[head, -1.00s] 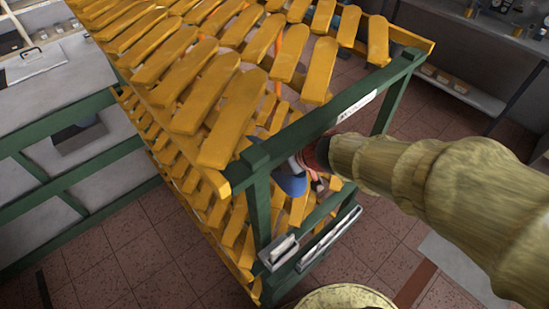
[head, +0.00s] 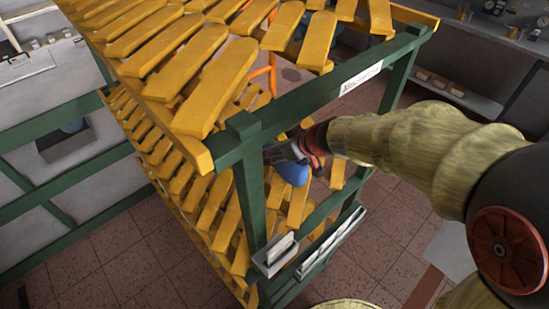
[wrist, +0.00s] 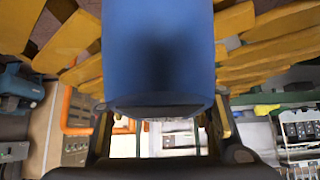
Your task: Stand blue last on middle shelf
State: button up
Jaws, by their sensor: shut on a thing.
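The blue last (head: 293,172) shows in the head view just inside the end frame of the rack, below the top shelf. In the wrist view the blue last (wrist: 160,55) fills the upper middle, close to the camera. My gripper (wrist: 160,125) is shut on it, with a dark finger on each side. The middle shelf (head: 227,212), of yellow slats, lies below and left of the last. I cannot tell whether the last touches a slat.
The green end frame (head: 310,108) with its label and upright posts stands close around my arm. The yellow top shelf (head: 215,85) is above. Metal holders (head: 275,255) hang on the lower rail. Tiled floor is open at the right.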

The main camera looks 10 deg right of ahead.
jog(key=shift+f+b, duration=0.65)
jog(key=shift+f, duration=0.2)
jog(key=shift+f, duration=0.1)
jog(key=o, duration=1.7)
jog(key=shift+f, duration=0.1)
